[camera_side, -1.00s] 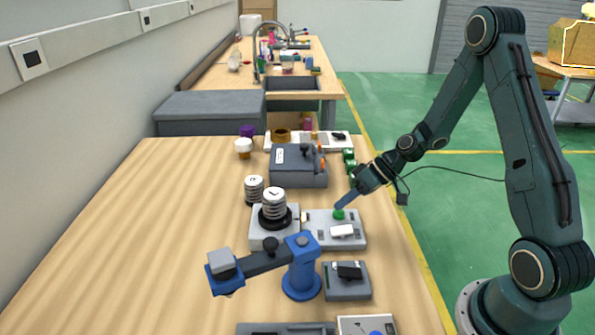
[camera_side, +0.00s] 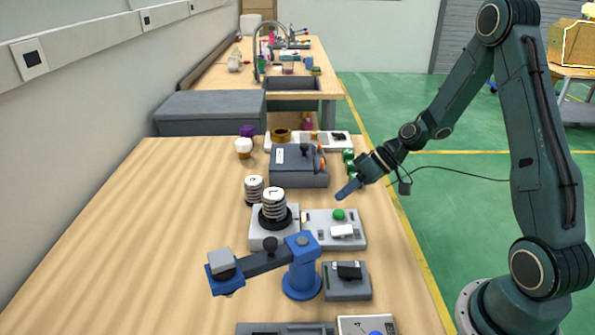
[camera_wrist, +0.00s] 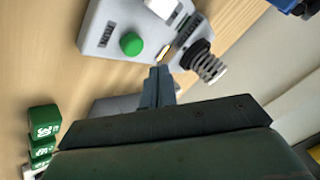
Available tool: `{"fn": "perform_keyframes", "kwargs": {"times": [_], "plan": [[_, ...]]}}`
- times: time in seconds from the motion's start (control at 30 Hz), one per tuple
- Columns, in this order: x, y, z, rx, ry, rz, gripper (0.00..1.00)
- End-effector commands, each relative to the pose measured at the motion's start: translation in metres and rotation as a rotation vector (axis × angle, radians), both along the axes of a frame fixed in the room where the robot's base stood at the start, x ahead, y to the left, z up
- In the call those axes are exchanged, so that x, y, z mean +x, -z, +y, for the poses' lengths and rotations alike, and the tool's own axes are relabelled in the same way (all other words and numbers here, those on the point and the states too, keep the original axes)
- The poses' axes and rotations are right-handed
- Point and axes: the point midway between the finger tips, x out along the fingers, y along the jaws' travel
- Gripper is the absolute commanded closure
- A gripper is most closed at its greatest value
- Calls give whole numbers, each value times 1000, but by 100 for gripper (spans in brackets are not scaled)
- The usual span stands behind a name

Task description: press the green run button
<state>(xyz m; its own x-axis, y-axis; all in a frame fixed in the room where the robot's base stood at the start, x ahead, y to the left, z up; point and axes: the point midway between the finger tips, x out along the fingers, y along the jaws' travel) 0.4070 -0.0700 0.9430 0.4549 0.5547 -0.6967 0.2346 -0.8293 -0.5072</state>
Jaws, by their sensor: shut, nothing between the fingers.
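The green run button (camera_side: 339,214) is a round cap on a light grey control panel (camera_side: 354,241) in the middle of the wooden table. The button also shows in the wrist view (camera_wrist: 131,44), uncovered, with a label on the panel to its left. My gripper (camera_side: 341,196) is shut and empty. In the side view its blue fingertips are above and just beyond the button, apart from it. In the wrist view my gripper (camera_wrist: 158,74) points toward the panel's edge, beside the button.
A grey base with a dark-ringed spring stack (camera_side: 274,209) stands left of the panel. A small blue arm-like device (camera_side: 301,270) stands in front. A grey box (camera_side: 298,166) is behind. Green blocks (camera_wrist: 42,127) lie nearby. The table's left side is clear.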

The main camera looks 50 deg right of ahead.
Motion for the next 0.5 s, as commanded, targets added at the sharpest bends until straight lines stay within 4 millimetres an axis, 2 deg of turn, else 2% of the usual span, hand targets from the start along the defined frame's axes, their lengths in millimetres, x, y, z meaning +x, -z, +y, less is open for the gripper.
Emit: {"fn": "perform_keyframes", "kwargs": {"times": [0.3,0.5], "plan": [[0,-23,0,-2,-1,-2,100],[0,-28,0,0,0,0,100]]}}
